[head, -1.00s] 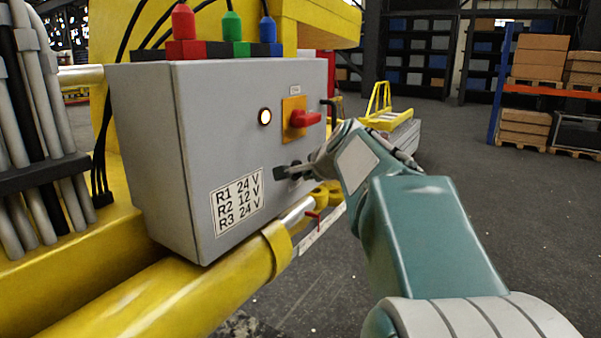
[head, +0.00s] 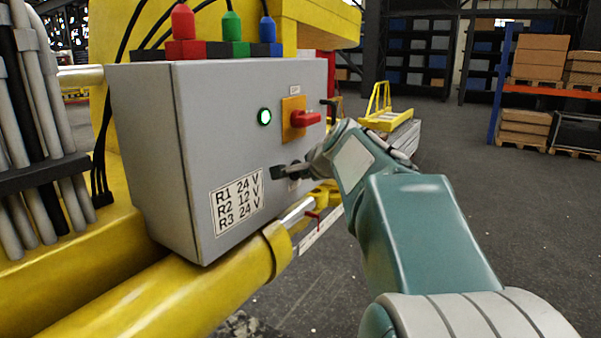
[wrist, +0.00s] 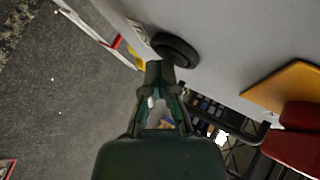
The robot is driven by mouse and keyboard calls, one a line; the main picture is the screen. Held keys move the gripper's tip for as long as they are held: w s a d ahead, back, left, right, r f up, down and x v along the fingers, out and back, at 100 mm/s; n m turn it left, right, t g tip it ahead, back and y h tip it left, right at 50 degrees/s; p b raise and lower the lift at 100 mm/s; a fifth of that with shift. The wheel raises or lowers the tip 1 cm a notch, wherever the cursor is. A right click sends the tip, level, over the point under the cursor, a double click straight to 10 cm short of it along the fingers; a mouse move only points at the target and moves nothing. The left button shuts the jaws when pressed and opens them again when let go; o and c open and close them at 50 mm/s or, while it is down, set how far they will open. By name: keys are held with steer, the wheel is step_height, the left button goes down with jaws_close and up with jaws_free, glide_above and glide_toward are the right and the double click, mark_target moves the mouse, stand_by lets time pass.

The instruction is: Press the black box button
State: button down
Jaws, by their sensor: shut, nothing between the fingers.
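The grey control box (head: 225,110) stands on the yellow boom. In the wrist view, a round black button (wrist: 176,49) sticks out of the box's grey face. My gripper (wrist: 160,72) is shut and empty, its fingertips right at the button's near edge; I cannot tell whether they touch it. A round lamp (head: 265,117) on the face glows green.
The red switch sits on an orange plate (head: 292,131). A voltage label (head: 237,202) is at the face's lower part. Red, green and blue plugs (head: 232,27) stand on top. A yellow cylinder (head: 190,290) runs below. Open floor lies to the right.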

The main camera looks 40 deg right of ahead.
steer(key=shift+s+d, duration=0.3)
steer(key=shift+s, duration=0.5)
steer(key=s, duration=0.1)
steer(key=s+d, duration=0.1)
steer(key=s, duration=0.1)
steer(key=s+d, duration=0.1)
steer(key=shift+s, duration=0.3)
stand_by(0.6)
